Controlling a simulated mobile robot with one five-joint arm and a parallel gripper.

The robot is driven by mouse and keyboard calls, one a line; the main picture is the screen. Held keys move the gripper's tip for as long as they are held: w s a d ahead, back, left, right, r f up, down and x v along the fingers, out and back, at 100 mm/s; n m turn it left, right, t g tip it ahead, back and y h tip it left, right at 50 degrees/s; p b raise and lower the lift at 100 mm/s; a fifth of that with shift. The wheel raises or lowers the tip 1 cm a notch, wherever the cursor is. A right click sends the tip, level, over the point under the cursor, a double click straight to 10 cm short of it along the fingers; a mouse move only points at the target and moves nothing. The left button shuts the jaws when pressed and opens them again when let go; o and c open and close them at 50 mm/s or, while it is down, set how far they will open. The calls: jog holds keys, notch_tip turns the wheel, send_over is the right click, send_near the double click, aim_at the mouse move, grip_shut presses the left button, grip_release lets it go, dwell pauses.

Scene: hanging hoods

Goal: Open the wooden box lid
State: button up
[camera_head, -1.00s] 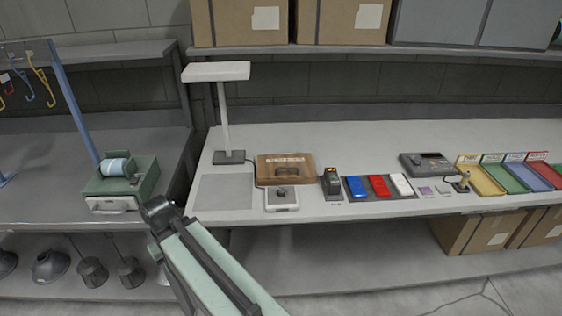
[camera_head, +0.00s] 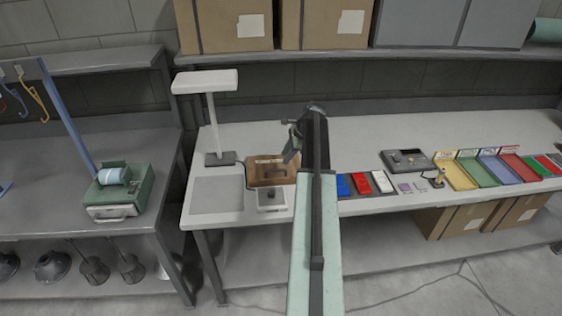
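The wooden box (camera_head: 262,172) is brown and sits on the light workbench, behind a small white device with a dark knob. Its lid looks shut, with a pale label strip along the far edge and a dark handle or slot in the middle. My arm reaches up across the picture, and its end, my gripper (camera_head: 290,150), is at the right edge of the box and covers part of it. The gripper is small and dark here, and I cannot make out its fingers or whether it touches the box.
The white knob device (camera_head: 272,199) stands just in front of the box. A desk lamp (camera_head: 212,110) stands at left, by a grey mat (camera_head: 217,194). Red, blue and white blocks (camera_head: 362,183) and colored trays (camera_head: 480,170) lie to the right. A shelf with cartons (camera_head: 235,25) runs above.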

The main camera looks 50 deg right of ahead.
aim_at(277, 170)
jog(key=b+x, duration=0.7)
jog(key=x, duration=0.1)
jog(key=shift+f, duration=0.15)
jog(key=shift+a, duration=0.1)
grip_shut()
dwell(1.0)
